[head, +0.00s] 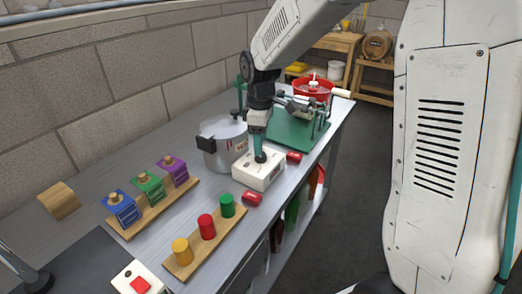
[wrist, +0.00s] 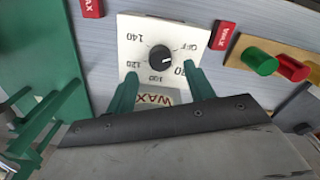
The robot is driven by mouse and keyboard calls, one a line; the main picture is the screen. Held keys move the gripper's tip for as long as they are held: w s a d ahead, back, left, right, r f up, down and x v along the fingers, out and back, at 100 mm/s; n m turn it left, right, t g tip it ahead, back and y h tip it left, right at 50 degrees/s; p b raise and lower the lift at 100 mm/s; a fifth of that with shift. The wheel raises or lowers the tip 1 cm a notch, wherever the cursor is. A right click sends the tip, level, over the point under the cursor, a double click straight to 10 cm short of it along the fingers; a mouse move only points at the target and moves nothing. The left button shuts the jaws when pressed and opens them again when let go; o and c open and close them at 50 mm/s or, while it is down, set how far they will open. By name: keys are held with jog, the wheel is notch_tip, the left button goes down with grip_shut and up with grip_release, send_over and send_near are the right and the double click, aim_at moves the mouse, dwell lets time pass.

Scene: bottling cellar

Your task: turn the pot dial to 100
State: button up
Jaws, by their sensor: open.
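The pot dial is a black round knob (wrist: 161,58) on a white box (head: 258,177) with marks OFF, 80, 100, 120 and 140. In the wrist view the marks appear upside down. A small pale pointer mark on the knob seems to face right, between OFF and 80; it is small. My gripper (wrist: 161,76) is open, its green fingers reaching over the box's near edge on either side of the knob, apart from it. In the head view my gripper (head: 259,152) is above the box and hides the knob. The grey metal pot (head: 222,150) stands behind the box.
Red wax blocks (head: 252,198) lie beside the box, one on each side. A wooden rack holds yellow, red and green cylinders (head: 206,226). Another board holds coloured blocks (head: 148,186). A green stand (head: 295,125) and red bowl (head: 312,88) are farther back.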

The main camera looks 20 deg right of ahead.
jog(key=shift+f, duration=2)
jog(key=c, duration=1)
jog(key=shift+o, duration=0.2)
